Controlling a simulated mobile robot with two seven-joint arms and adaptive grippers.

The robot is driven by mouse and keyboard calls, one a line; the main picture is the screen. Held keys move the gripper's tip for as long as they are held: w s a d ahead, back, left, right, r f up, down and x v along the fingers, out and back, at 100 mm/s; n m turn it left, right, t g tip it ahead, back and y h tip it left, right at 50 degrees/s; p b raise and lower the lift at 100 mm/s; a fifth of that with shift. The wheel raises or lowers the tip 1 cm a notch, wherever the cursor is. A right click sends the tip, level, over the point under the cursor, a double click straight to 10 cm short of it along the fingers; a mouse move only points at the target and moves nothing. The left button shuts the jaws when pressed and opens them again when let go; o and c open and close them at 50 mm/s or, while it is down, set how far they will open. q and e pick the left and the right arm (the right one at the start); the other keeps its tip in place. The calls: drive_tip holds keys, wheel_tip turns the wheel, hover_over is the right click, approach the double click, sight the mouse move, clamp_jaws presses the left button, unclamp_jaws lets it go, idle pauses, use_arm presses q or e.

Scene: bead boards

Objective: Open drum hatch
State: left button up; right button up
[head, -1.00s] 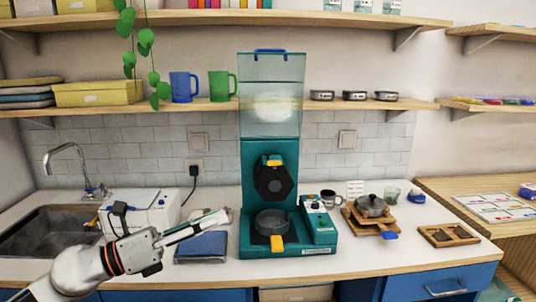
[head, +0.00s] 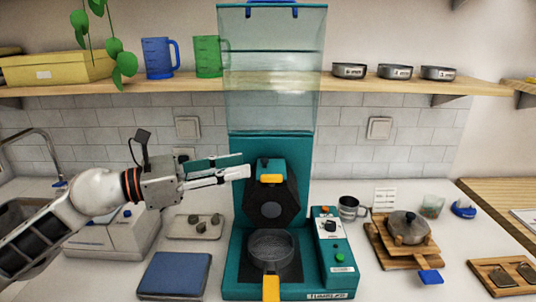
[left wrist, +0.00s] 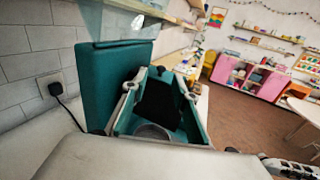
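A teal machine (head: 340,240) stands on the counter with a clear hopper (head: 268,75) on top. On its front is a black hexagonal drum (head: 285,205) with a grey round centre and a yellow-orange handle (head: 271,178) at its top. The drum front looks closed. My left gripper (head: 247,168) is just left of that handle, fingers pointing right, apart from it as far as I can tell. In the left wrist view the gripper's fingers (left wrist: 160,92) are spread with nothing between them, the dark drum (left wrist: 158,105) beyond. My right gripper does not show clearly.
A grey round pan (head: 271,246) with a yellow handle sits below the drum. A control panel (head: 330,232) is at its right. A shelf (head: 420,86) runs behind.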

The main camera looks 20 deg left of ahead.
sight(265, 161)
use_arm(q)
drive_tip(key=p+x, duration=0.2)
drive_tip(key=x, duration=0.4)
drive_tip(key=shift+s+r, duration=0.15)
drive_tip(key=shift+r, duration=0.05)
drive_tip(key=shift+w+d, duration=0.3)
drive_tip(key=shift+d, duration=0.1)
drive_tip(key=shift+f, duration=0.15)
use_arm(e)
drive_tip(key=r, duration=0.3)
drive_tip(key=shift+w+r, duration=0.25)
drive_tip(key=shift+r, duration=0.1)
use_arm(q)
clamp_jaws()
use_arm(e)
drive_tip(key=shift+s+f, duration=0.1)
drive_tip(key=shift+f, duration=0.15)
